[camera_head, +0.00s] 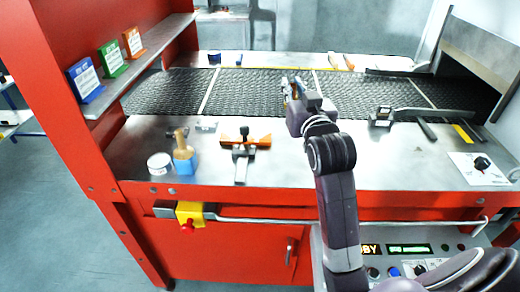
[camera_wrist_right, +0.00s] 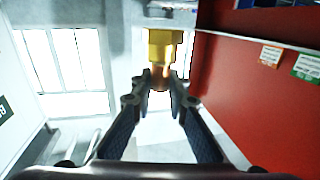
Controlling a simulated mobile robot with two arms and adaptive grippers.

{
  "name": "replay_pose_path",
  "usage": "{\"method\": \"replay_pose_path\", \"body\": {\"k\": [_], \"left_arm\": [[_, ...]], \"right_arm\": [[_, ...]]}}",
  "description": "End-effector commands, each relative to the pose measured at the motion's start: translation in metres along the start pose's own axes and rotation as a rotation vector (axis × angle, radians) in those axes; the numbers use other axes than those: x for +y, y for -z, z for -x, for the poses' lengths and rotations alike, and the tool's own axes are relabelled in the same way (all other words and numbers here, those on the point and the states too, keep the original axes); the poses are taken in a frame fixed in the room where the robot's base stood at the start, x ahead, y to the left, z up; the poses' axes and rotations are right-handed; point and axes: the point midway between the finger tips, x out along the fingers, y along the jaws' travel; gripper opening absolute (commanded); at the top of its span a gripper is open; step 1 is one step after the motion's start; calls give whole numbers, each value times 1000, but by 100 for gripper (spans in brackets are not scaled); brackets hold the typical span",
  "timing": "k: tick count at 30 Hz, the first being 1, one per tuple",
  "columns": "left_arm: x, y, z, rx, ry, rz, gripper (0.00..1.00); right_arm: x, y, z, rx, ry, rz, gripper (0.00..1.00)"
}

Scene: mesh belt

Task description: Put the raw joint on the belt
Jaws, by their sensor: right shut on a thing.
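The mesh belt (camera_head: 250,95) is a dark woven strip running across the back of the metal bench, with pale bars across it. My right gripper (camera_head: 291,90) reaches over the middle of the belt. In the right wrist view, the right gripper (camera_wrist_right: 160,84) is shut on the raw joint (camera_wrist_right: 165,48), a brass-yellow fitting with a copper-coloured end between the fingertips. In the head view the joint is too small and partly hidden to make out clearly. I cannot tell its exact height over the belt. My left gripper is not in view.
An orange clamp fixture (camera_head: 245,145), a blue block with a wooden handle (camera_head: 184,160) and a round white tin (camera_head: 160,163) stand on the front bench. A dark tool (camera_head: 382,117) lies at the right. Coloured cards (camera_head: 112,60) line the left shelf.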

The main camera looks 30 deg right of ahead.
Motion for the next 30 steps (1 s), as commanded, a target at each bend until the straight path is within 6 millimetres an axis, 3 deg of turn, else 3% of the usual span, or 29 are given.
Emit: {"method": "replay_pose_path", "body": {"k": [2,5,18,30], "left_arm": [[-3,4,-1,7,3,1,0],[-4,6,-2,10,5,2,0],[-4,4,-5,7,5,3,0],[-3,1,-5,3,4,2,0]], "right_arm": [[4,5,-3,2,-9,0,0],[6,-6,-4,-4,-13,1,0],[6,-119,-3,-6,-13,1,0],[6,-168,-3,-3,-12,0,0]]}}
